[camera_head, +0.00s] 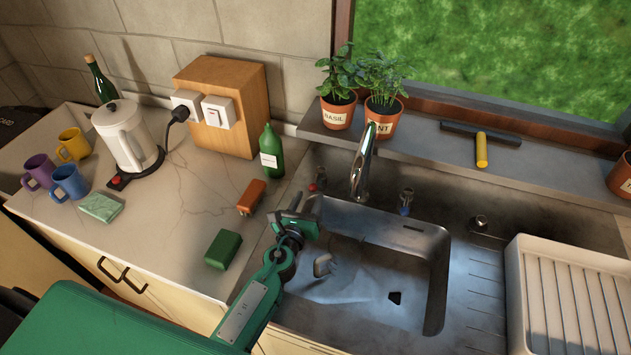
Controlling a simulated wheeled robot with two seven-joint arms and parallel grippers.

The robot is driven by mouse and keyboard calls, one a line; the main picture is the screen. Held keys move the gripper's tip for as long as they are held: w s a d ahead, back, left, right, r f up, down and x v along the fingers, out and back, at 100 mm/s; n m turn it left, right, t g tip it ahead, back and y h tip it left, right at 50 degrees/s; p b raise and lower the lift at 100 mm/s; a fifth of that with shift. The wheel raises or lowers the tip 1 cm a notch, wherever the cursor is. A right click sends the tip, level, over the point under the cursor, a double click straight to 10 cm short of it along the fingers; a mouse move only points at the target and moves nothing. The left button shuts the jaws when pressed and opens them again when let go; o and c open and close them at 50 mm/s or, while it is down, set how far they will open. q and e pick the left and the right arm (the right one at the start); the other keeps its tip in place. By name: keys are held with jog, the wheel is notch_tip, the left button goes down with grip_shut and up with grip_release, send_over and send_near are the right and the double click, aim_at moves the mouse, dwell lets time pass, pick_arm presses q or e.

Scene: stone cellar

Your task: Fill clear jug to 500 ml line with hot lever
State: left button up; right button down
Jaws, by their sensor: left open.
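The chrome tap (363,165) stands behind the steel sink (440,285), its spout over the basin. The hot lever with a red mark (318,180) is left of the tap, and the lever with a blue mark (405,200) is right of it. My left gripper (306,228) is open over the sink's left edge, in front of the red-marked lever and apart from it. A small grey piece shows just below it; I cannot tell what it is. I cannot make out a clear jug or a 500 ml line. My right gripper is not in view.
A green bottle (271,152), an orange-brown block (251,197) and a green block (223,249) stand left of the sink. A white kettle (126,137) and several mugs are farther left. A white drainer (570,295) is at right. Potted herbs line the sill.

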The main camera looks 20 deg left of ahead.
aim_at(315, 182)
pick_arm(q)
jog(key=w, duration=0.5)
jog(key=shift+w, duration=0.7)
grip_shut()
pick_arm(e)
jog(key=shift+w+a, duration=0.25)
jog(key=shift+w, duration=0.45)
